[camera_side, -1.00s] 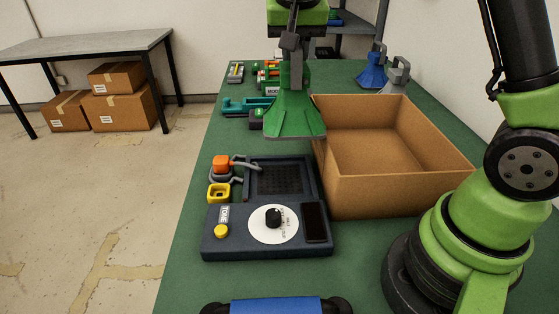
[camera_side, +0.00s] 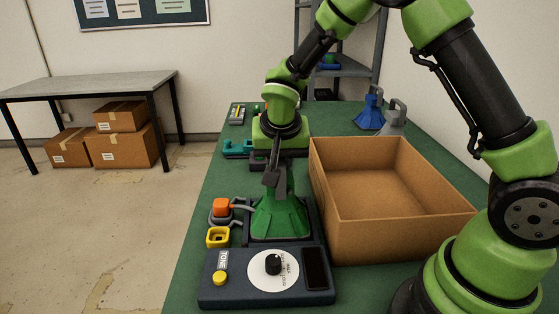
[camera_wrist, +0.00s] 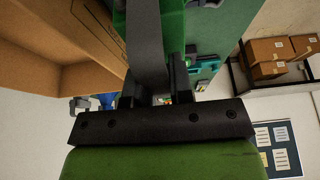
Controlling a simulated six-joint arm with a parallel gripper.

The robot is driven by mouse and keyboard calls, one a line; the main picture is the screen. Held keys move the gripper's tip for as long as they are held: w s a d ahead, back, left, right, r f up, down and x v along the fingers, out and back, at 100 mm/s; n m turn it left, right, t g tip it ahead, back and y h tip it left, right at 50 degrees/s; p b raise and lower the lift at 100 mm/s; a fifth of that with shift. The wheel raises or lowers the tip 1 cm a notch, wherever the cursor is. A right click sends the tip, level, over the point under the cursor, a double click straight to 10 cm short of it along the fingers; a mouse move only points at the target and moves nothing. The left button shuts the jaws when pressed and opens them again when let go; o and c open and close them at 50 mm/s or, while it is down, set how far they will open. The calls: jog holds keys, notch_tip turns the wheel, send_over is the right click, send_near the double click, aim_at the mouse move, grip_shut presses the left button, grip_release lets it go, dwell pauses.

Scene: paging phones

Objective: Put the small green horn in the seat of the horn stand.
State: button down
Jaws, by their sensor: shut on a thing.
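The small green horn (camera_side: 281,216) is upright with its wide square end down, over the square framed grille area at the back of the dark console (camera_side: 212,290). It hides most of that area; I cannot tell whether it rests there or hangs just above. My gripper (camera_side: 275,176) is shut on the horn's grey upper part. In the wrist view, part of the green horn (camera_wrist: 174,20) shows beyond my gripper (camera_wrist: 157,85). No part is clearly labelled as the horn stand; the grille area may be its seat.
An open cardboard-brown box (camera_side: 405,228) stands close on the right. An orange-topped part (camera_side: 221,207) and a yellow square part (camera_side: 218,237) sit left of the horn. Blue (camera_side: 370,110) and grey (camera_side: 394,119) horns stand behind the box. A teal object (camera_side: 236,149) lies farther back.

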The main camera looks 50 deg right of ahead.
jog(key=shift+f, duration=0.2)
jog(key=c, duration=1)
grip_release()
jog(key=v, duration=1.2)
jog(key=s+r+n+t+y, duration=0.1)
jog(key=s, duration=0.5)
jog(key=s+a+r+n+t+y, duration=0.1)
jog(key=s+r+n+y, duration=0.1)
jog(key=s, duration=0.4)
jog(key=s+r+n+t+y, duration=0.2)
jog(key=s, duration=0.4)
jog(key=shift+s+a+r, duration=0.15)
jog(key=shift+s+a, duration=0.1)
jog(key=shift+s, duration=0.05)
